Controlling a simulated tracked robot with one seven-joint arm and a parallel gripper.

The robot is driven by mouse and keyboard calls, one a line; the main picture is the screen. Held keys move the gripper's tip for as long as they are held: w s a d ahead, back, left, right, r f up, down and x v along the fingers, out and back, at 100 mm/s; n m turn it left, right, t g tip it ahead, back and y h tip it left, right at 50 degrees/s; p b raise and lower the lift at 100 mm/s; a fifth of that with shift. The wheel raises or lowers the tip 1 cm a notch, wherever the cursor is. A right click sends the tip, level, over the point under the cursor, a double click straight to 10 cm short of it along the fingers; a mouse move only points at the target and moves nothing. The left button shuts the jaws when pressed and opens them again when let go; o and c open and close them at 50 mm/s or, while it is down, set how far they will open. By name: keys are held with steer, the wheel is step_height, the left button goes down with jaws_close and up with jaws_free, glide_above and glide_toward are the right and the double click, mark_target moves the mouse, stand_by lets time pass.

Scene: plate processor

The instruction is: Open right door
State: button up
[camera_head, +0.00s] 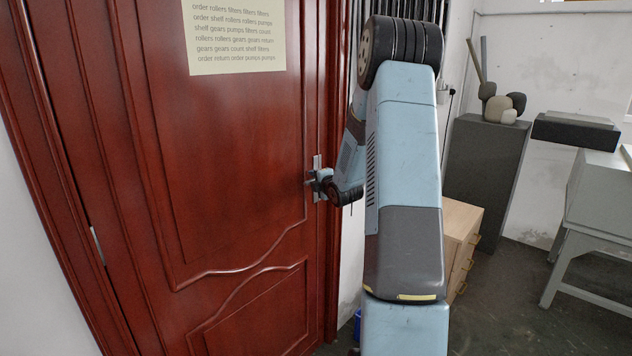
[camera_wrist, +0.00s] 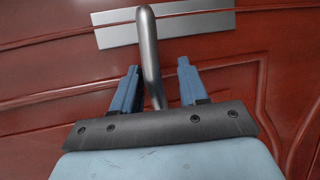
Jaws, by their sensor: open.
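A dark red panelled wooden door (camera_head: 240,150) fills the left of the head view, and it looks shut in its frame. Its metal handle plate (camera_head: 317,178) is near the door's right edge. In the wrist view the silver lever handle (camera_wrist: 149,50) stands out from the plate (camera_wrist: 185,22) and runs down between my fingers. My gripper (camera_wrist: 157,78) is open, with one blue finger on each side of the lever. The lever is closer to the left finger; I cannot tell whether they touch. In the head view my gripper (camera_head: 322,184) is at the handle, partly hidden by my wrist.
A printed paper notice (camera_head: 235,35) is on the door. To the right stand a wooden drawer cabinet (camera_head: 460,235), a dark grey pedestal (camera_head: 485,165) with rounded stones, and a grey table (camera_head: 600,200). Some floor (camera_head: 510,300) at the lower right is clear.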

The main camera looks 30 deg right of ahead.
steer(key=shift+c, duration=0.2)
jaws_close()
stand_by(0.4)
